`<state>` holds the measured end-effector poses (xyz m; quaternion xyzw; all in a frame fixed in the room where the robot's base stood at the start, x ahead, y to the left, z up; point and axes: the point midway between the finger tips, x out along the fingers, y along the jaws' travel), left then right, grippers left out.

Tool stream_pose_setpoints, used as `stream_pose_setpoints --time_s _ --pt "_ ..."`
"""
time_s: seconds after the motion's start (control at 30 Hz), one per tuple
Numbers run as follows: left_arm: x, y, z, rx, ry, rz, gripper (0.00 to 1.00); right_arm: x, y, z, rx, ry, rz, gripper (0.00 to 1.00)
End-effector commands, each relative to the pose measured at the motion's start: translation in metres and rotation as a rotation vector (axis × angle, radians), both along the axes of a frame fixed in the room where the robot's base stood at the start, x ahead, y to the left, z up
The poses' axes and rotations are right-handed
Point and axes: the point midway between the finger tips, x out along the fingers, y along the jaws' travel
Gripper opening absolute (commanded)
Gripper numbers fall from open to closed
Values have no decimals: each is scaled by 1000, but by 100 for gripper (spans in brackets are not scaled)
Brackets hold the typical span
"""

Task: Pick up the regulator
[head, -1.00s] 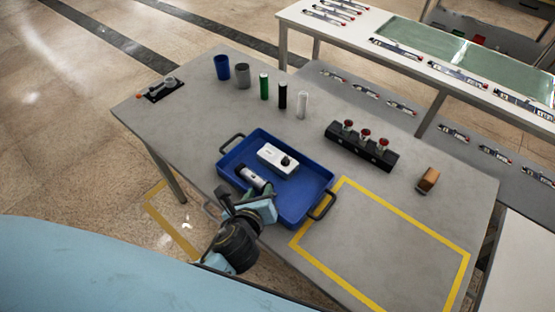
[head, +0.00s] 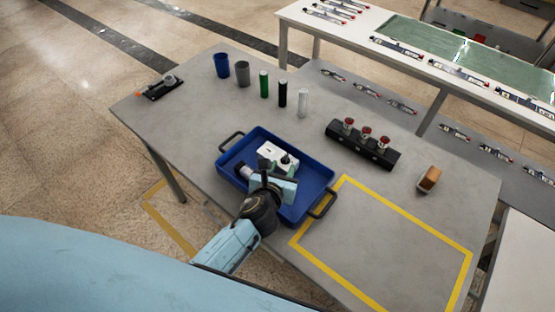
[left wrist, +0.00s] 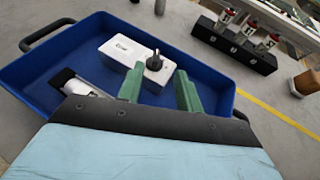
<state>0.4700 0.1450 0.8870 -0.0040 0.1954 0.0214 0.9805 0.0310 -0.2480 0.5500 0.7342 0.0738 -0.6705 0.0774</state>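A white box with a black knob (head: 269,151), which looks like the regulator, lies in the blue tray (head: 321,177). In the left wrist view the box (left wrist: 117,50) shows its printed label and its knob. My left gripper (head: 277,170) is over the tray at the box's near side and hides part of it. In the left wrist view its green fingers (left wrist: 160,90) are apart and empty, with the knob beyond the gap between them. Whether they touch the box I cannot tell. My right gripper is not in view.
A silver-and-black cylinder (left wrist: 84,87) lies in the tray, left of the fingers. A black block with red-topped parts (head: 362,145) and a brown block (head: 429,180) stand to the right. Several cups and cylinders (head: 264,84) stand behind. The yellow-taped area (head: 385,245) is clear.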

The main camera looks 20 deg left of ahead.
Motion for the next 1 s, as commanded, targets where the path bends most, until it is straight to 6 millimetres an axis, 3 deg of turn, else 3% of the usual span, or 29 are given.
stream_pose_setpoints --time_s 0.3,0.57,0.87,1.0 --pt "40 8 -15 -2 -2 1 35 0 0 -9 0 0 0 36" --pt "42 8 -16 0 -1 1 35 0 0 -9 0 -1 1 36" --pt "42 8 -15 0 -1 1 0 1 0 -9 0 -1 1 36" --pt "42 8 -16 0 -1 1 0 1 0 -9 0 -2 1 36"
